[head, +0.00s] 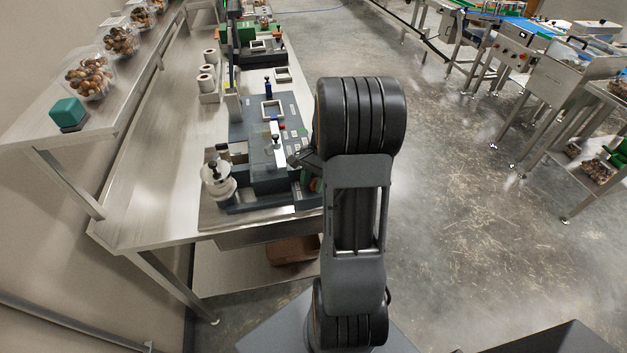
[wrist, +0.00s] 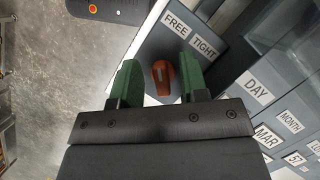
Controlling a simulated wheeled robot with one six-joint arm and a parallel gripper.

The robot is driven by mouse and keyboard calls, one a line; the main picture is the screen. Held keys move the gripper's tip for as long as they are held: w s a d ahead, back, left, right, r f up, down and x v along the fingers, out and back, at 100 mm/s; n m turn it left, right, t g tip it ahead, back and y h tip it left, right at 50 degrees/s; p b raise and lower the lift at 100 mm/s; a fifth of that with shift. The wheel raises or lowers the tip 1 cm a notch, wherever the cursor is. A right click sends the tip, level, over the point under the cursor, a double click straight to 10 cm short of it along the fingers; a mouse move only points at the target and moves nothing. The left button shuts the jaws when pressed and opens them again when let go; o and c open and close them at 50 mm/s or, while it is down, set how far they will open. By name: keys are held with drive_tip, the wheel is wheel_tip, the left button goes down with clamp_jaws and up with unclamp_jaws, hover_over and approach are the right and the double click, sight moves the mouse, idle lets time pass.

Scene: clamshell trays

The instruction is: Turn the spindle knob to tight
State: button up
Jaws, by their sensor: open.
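The spindle knob (wrist: 163,78) is a small orange-red knob with a pale pointer mark, on the dark face of the labelling machine. It shows in the wrist view between the two green fingers of my gripper (wrist: 158,64), with a visible gap on each side. My gripper is open. White labels FREE (wrist: 176,24) and TIGHT (wrist: 204,46) sit above and to the right of the knob. The pointer setting is hard to read. In the head view the grey machine (head: 262,178) stands on the bench, and my arm hides the knob.
The machine's white roll (head: 217,185) is at its left. The metal bench (head: 165,185) runs away from me, with white rolls (head: 207,75) farther back. A shelf (head: 40,125) with clear trays of brown items (head: 88,82) is on the left. Open concrete floor (head: 460,200) lies to the right.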

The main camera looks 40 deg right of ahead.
drive_tip(key=c, duration=0.7)
drive_tip(key=m, duration=0.2)
drive_tip(key=m+t+p, duration=0.1)
drive_tip(key=m, duration=0.1)
drive_tip(key=shift+w+r+t, duration=0.1)
drive_tip(key=shift+t, duration=0.2)
drive_tip(key=m, duration=0.2)
drive_tip(key=m+t+p, duration=0.1)
drive_tip(key=m, duration=0.1)
drive_tip(key=shift+w+m+t, duration=0.1)
drive_tip(key=shift+m+t, duration=0.2)
clamp_jaws()
drive_tip(key=m+p, duration=0.1)
drive_tip(key=m, duration=0.1)
drive_tip(key=m+t+h+p, duration=0.1)
drive_tip(key=m, duration=0.2)
drive_tip(key=shift+w+t, duration=0.1)
drive_tip(key=shift+t, duration=0.2)
drive_tip(key=shift+d+m+t+h+p, duration=0.15)
drive_tip(key=shift+m+h+p, duration=0.3)
drive_tip(key=shift+m, duration=0.6)
drive_tip(key=shift+a+m+t+h+p, duration=0.1)
drive_tip(key=shift+m+t+h+p, duration=0.25)
drive_tip(key=shift+m, duration=0.7)
drive_tip(key=shift+d+f, duration=0.1)
drive_tip(key=shift+f, duration=0.1)
